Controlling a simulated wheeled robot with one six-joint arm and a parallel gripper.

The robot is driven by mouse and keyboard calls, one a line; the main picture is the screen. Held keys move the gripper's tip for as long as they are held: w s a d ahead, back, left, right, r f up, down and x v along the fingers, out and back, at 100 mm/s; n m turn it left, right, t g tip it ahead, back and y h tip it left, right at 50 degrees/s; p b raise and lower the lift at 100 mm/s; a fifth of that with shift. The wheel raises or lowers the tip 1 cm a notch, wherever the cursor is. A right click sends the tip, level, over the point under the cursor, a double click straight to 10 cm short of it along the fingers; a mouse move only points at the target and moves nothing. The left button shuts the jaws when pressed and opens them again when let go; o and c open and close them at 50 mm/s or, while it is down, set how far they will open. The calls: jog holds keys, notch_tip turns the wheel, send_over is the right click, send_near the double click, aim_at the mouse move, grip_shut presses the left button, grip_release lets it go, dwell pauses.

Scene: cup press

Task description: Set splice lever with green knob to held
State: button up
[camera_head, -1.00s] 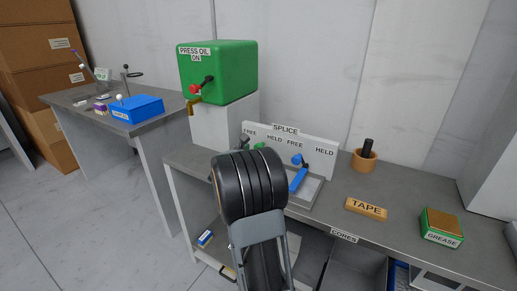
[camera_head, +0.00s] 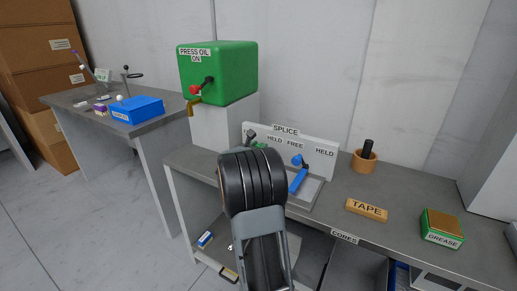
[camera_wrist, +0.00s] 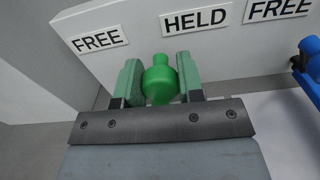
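The splice lever's green knob (camera_wrist: 160,82) sits between the two green fingers of my gripper (camera_wrist: 161,85) in the wrist view. The fingers are against its sides with no clear gap, so my gripper appears shut on it. The knob stands in front of the white splice board (camera_wrist: 215,55), between the FREE label (camera_wrist: 99,40) and the HELD label (camera_wrist: 196,20), nearer HELD in this view. The lever's shaft is hidden behind the knob and gripper. In the head view my black wrist covers most of this lever.
A second lever, blue (camera_head: 298,180), stands just right, under its own FREE and HELD labels. The green press oil box (camera_head: 217,75) rises behind left. A tape block (camera_head: 367,207), a grease box (camera_head: 442,228) and a wooden cup (camera_head: 364,160) lie farther right on the bench.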

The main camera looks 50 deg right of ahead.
jog(key=c, duration=0.4)
jog(key=b, duration=0.1)
jog(key=f+m+b, duration=0.1)
jog(key=b, duration=0.1)
jog(key=shift+s+d+m, duration=0.1)
jog(key=shift+s+m, duration=0.2)
jog(key=shift+s, duration=0.05)
jog(key=shift+s+r+m+b, duration=0.1)
jog(key=shift+s+m+b, duration=0.2)
jog(key=shift+m+b, duration=0.65)
jog(key=shift+r+n, duration=0.1)
jog(key=shift+n, duration=0.15)
jog(key=o, duration=0.9)
jog(key=p+v, duration=0.1)
jog(key=v, duration=1.2)
jog(key=shift+a, duration=0.35)
